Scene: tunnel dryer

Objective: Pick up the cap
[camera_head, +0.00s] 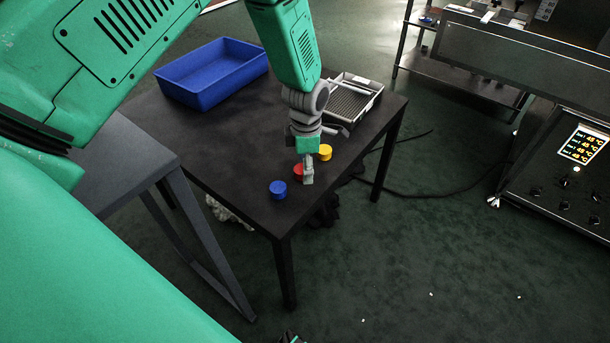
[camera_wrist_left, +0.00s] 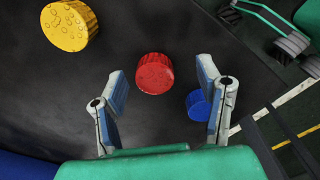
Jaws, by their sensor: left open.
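Three round caps sit on the dark table near its front right edge: a blue cap (camera_head: 278,189), a red cap (camera_head: 298,171) and a yellow cap (camera_head: 325,152). My left gripper (camera_head: 307,172) points down over the red cap and partly hides it. In the left wrist view its fingers (camera_wrist_left: 162,76) are open and empty. The red cap (camera_wrist_left: 154,74) lies between and just beyond the fingertips. The blue cap (camera_wrist_left: 198,106) is beside the right finger, partly hidden by it. The yellow cap (camera_wrist_left: 70,26) is at upper left. Green and grey parts at the wrist view's upper right may be my right gripper; its jaws are unclear.
A blue bin (camera_head: 212,78) stands at the back left of the table (camera_head: 215,135). A grey tray with a mesh base (camera_head: 354,98) lies at the back right. A machine with a lit temperature panel (camera_head: 583,144) stands at far right. Green floor is open in front.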

